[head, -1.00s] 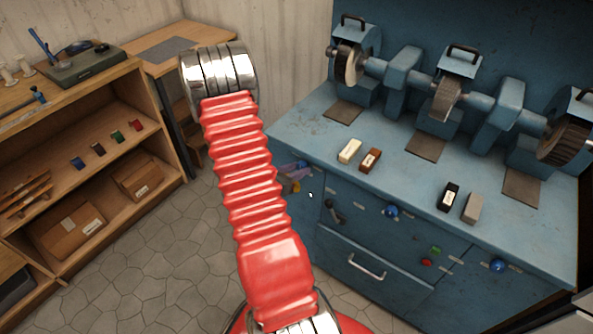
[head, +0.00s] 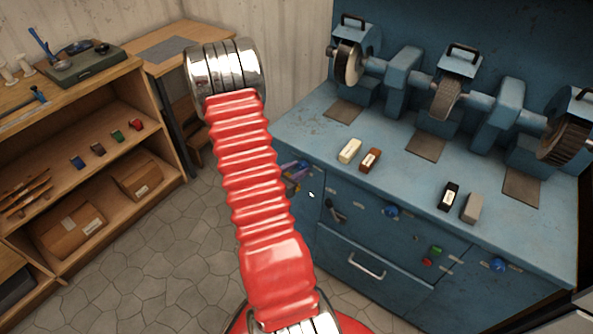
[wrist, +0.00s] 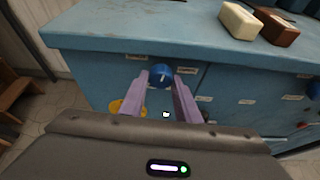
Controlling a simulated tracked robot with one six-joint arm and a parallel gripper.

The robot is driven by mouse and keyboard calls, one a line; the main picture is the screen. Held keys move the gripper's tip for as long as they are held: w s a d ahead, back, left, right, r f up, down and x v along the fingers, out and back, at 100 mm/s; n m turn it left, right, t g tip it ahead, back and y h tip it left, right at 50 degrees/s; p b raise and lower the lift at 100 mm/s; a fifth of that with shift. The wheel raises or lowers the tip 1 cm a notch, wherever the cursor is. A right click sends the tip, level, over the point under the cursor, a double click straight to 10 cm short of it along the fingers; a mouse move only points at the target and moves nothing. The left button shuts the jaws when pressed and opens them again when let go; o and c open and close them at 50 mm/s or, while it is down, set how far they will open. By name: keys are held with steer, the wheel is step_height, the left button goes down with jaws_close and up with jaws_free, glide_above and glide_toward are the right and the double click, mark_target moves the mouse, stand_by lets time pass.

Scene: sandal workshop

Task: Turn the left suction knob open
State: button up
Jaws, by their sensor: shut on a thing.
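The left suction knob (wrist: 160,77) is a round blue knob on the front of the blue cabinet, just under the worktop edge. In the wrist view it sits between the tips of my gripper's two pale purple fingers (wrist: 162,84), with a short white mark on its face. My gripper is shut on it. In the head view my gripper (head: 296,172) shows small at the cabinet's left end, partly behind my red arm, and the knob is hard to make out there.
A second blue knob (head: 391,211) and a third (head: 498,264) are farther right on the cabinet front. A yellow round part (wrist: 116,107) is below left of the knob. Polishing blocks (head: 349,151) and grinding wheels stand on the worktop (head: 310,120). A wooden shelf (head: 90,180) is at left.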

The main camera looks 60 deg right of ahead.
steer(key=m+t, duration=0.2)
steer(key=m, duration=0.1)
steer(key=m+t, duration=0.1)
steer(key=shift+s+d+m+h, duration=0.1)
steer(key=shift+s+m+h, duration=0.2)
steer(key=shift+h, duration=0.1)
stand_by(0.4)
steer(key=o, duration=1)
steer(key=shift+a, duration=0.2)
steer(key=shift+v, duration=3.85)
steer(key=shift+o, duration=0.2)
